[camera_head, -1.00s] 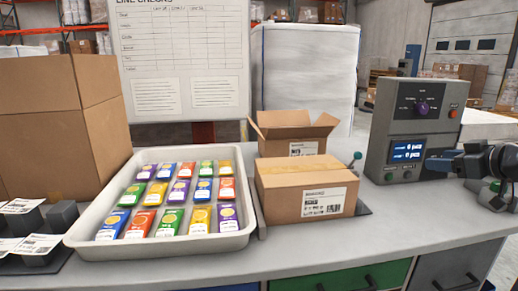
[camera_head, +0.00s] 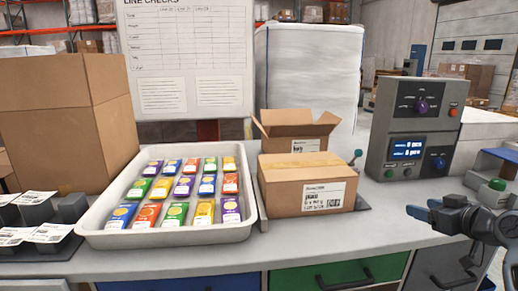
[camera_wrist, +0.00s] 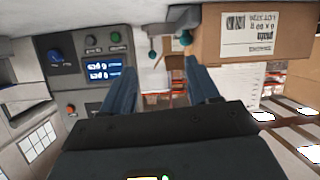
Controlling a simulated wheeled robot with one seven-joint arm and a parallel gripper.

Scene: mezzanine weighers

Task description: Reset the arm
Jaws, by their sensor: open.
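My gripper (camera_head: 440,214) is at the right of the head view, in front of the grey control box and above the bench's front right part. Its two fingers also show in the wrist view (camera_wrist: 157,85), spread apart with nothing between them. Part of my arm runs out of the right edge of the head view. The grey control box (camera_head: 386,119) has a lit blue display, a purple knob and a red button. The wrist view shows the control box on the left (camera_wrist: 85,45) and a labelled carton at the upper right (camera_wrist: 207,35).
A closed carton (camera_head: 285,197) sits on the bench, with an open carton (camera_head: 300,130) behind it. A white tray (camera_head: 165,238) holds several coloured packets. A large brown box (camera_head: 50,130) and label stacks (camera_head: 36,208) stand left. A green button (camera_head: 497,184) is at right.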

